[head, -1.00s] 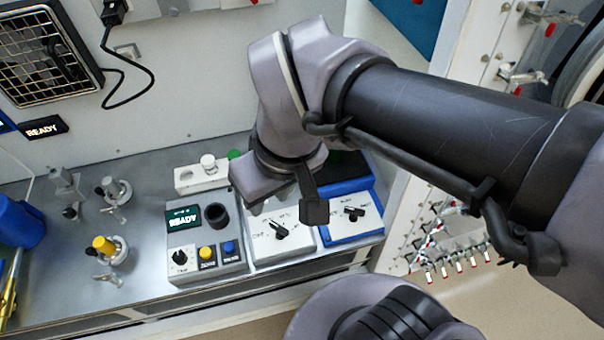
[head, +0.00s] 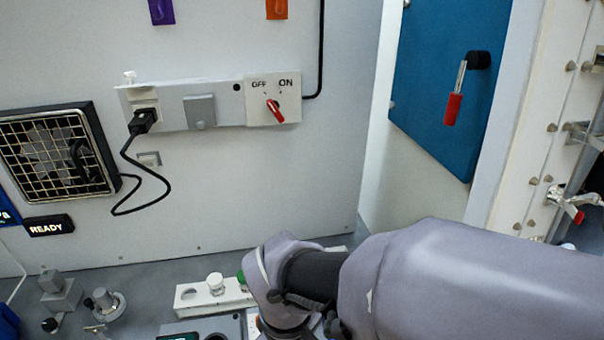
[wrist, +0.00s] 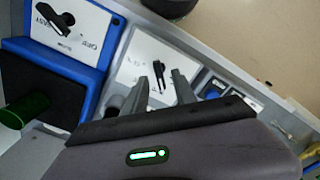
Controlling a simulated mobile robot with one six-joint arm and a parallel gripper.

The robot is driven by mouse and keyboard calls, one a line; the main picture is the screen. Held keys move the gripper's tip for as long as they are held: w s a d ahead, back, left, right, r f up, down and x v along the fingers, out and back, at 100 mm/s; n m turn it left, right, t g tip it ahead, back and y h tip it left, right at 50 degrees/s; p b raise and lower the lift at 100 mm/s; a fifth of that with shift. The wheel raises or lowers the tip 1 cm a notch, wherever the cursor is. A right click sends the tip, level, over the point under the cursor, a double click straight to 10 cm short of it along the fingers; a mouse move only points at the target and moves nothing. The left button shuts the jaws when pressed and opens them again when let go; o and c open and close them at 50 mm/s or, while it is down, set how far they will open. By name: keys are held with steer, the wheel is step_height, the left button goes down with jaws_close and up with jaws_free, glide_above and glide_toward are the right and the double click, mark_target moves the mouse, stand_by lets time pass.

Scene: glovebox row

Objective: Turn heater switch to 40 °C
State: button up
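In the wrist view, a black rotary switch (wrist: 158,75) stands on a white panel (wrist: 131,70) with small printed labels that I cannot read. My gripper (wrist: 160,83) is open, with its two dark fingers apart and the switch showing between them. I cannot tell whether either finger touches it. A second black switch (wrist: 54,19) sits on the neighbouring white panel of a blue-framed unit (wrist: 112,38), at upper left. Which of the two is the heater switch is not readable. In the head view, both switches and my gripper are out of sight.
A grey box with a blue button (wrist: 212,91) lies right of the white panel in the wrist view. A green cylinder (wrist: 24,110) is at left. In the head view, the wall carries an OFF/ON switch (head: 274,109) with a red handle and a fan (head: 55,155).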

steer(key=shift+f, duration=0.65)
jaws_close()
steer(key=shift+m, duration=3.2)
